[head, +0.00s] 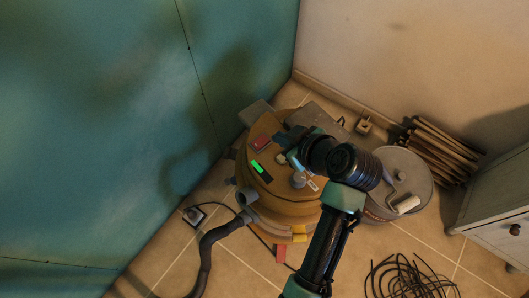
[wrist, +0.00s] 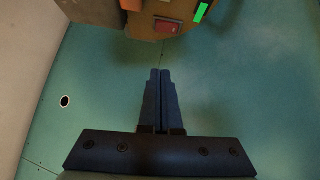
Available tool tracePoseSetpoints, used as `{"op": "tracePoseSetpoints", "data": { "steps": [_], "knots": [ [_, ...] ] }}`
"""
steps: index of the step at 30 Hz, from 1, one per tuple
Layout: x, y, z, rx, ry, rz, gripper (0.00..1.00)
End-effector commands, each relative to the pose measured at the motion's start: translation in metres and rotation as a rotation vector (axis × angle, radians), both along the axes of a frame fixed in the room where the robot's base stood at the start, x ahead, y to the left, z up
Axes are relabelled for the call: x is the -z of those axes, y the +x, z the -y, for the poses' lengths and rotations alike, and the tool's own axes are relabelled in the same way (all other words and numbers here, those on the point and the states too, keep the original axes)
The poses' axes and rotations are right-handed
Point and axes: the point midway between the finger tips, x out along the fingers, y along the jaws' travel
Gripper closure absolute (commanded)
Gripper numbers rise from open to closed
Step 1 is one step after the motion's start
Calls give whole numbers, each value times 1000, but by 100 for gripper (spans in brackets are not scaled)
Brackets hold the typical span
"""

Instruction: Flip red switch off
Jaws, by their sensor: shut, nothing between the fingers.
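A red switch (head: 262,144) sits on top of a round yellow-brown machine (head: 277,207), near a lit green strip (head: 261,168). In the wrist view the red switch (wrist: 168,26) shows at the top, ahead of the fingertips and apart from them, with the green strip (wrist: 201,11) to its right. My gripper (wrist: 160,72) is shut and empty, its fingers together. In the head view my arm reaches over the machine from the lower right, and my gripper is mostly hidden or dark there. Whether the switch is on or off is hard to tell.
A hose (head: 207,255) runs from the machine's front. A round grey lid with a paint roller (head: 404,204) stands to the right. Wood slats (head: 440,150), a black cable coil (head: 410,279) and a cabinet (head: 500,213) lie further right. The green plasterboard wall (head: 100,130) is at left.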

Motion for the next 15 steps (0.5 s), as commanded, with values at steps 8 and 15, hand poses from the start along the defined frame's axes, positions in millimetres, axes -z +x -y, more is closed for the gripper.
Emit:
{"op": "tracePoseSetpoints", "data": {
  "steps": [8, 15],
  "knots": [
    [-1, 6, 4, 5, -3, -2, 100],
    [-2, 6, 4, 5, -2, -3, 100]
  ]
}}
